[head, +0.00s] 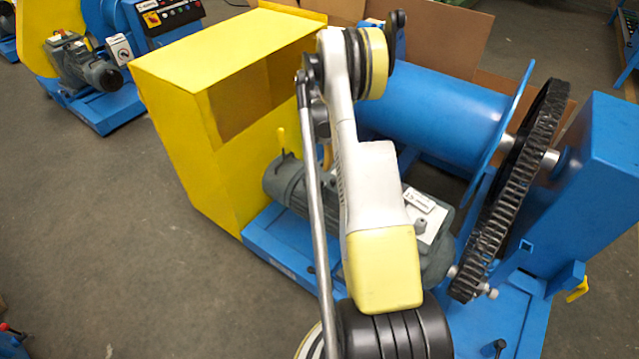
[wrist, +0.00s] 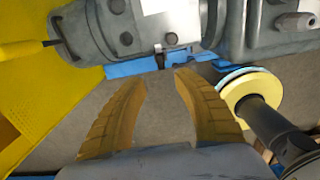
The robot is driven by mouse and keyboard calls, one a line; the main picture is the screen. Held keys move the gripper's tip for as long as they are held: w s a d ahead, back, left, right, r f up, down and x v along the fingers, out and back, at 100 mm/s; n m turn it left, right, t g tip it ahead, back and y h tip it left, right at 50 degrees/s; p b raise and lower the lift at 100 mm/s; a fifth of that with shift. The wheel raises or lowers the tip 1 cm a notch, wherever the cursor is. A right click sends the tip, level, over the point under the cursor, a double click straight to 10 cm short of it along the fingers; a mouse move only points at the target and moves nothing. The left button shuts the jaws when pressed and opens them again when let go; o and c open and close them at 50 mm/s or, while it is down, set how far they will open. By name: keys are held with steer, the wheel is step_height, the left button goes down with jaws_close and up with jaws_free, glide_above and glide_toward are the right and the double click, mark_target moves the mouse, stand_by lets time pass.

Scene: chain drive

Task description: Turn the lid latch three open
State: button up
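A small yellow lever (head: 282,140) stands upright at the left end of the grey motor (head: 285,182), beside the yellow housing (head: 225,150). A yellow handle with a dark end also shows at the left of the wrist view (wrist: 22,47), by the motor end. Another small yellow handle (head: 577,291) sits low on the blue stand at the right. I cannot tell which of these, if any, is latch three. My gripper (wrist: 166,79) is open, its two orange fingers apart with nothing between them. In the head view my arm mostly hides it. The fingers appear apart from the motor.
The blue drum (head: 435,115) and the large black chain wheel (head: 515,195) stand right of my arm. A blue base frame (head: 285,245) lies under the motor. Cardboard sheets (head: 445,35) are behind. Grey floor at the left (head: 110,220) is clear.

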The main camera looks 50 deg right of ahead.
mark_target(320, 183)
step_height(320, 183, down, 11)
steer(key=b, duration=0.4)
steer(key=shift+f, duration=0.1)
steer(key=shift+s, duration=0.1)
jaws_close()
